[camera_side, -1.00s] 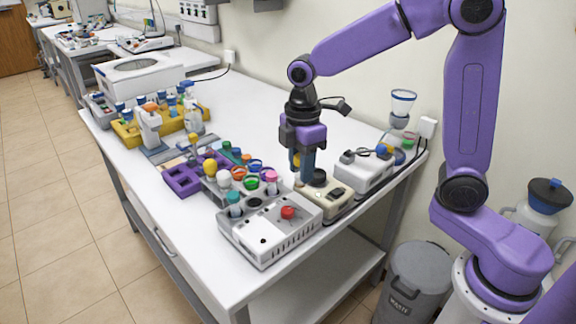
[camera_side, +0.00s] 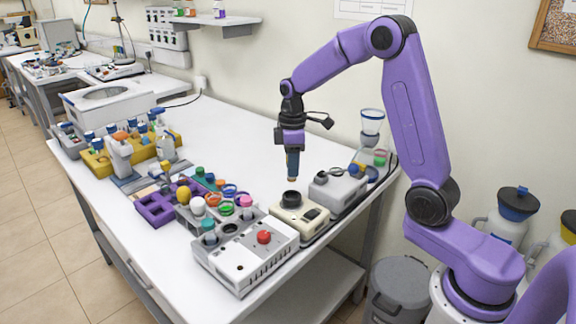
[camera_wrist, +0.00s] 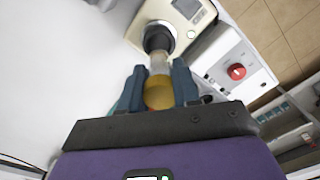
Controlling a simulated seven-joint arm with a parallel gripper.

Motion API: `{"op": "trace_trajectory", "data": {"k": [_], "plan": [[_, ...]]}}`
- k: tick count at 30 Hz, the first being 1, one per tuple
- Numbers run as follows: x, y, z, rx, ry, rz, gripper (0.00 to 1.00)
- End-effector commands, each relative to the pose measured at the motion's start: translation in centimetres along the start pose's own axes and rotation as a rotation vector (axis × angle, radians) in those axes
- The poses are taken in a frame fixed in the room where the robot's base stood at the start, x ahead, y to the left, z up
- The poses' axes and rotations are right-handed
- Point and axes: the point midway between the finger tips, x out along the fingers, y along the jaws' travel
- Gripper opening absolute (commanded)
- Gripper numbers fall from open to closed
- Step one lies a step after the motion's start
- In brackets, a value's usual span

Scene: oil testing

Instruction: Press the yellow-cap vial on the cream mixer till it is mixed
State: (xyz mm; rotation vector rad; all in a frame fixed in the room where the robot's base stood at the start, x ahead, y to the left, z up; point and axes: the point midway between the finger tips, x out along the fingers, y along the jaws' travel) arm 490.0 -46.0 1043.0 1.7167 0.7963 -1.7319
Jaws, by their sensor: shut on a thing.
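The cream mixer (camera_side: 300,221) stands near the table's right edge, with a black round cup (camera_side: 290,198) on top. My gripper (camera_side: 292,178) is above this cup, pointing down. In the wrist view, my gripper (camera_wrist: 160,88) is shut on the yellow-cap vial (camera_wrist: 158,92). The vial's clear body runs past the cap toward the mixer's black cup (camera_wrist: 160,37). In the side view the fingers hide most of the vial, and a gap shows between the fingertips and the cup. I cannot tell whether the vial's bottom touches the cup.
A white box with a red knob (camera_side: 264,237) stands in front of the mixer. A grey-white device (camera_side: 338,192) stands just behind it. A purple rack (camera_side: 157,207) and several coloured-cap vials lie to the left.

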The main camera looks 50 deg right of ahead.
Motion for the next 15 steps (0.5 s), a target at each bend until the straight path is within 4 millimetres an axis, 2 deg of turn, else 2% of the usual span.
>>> {"op": "trace_trajectory", "data": {"k": [15], "plan": [[3.2, 0.0, 0.0, -0.002, -0.001, -0.001, 0.02]]}}
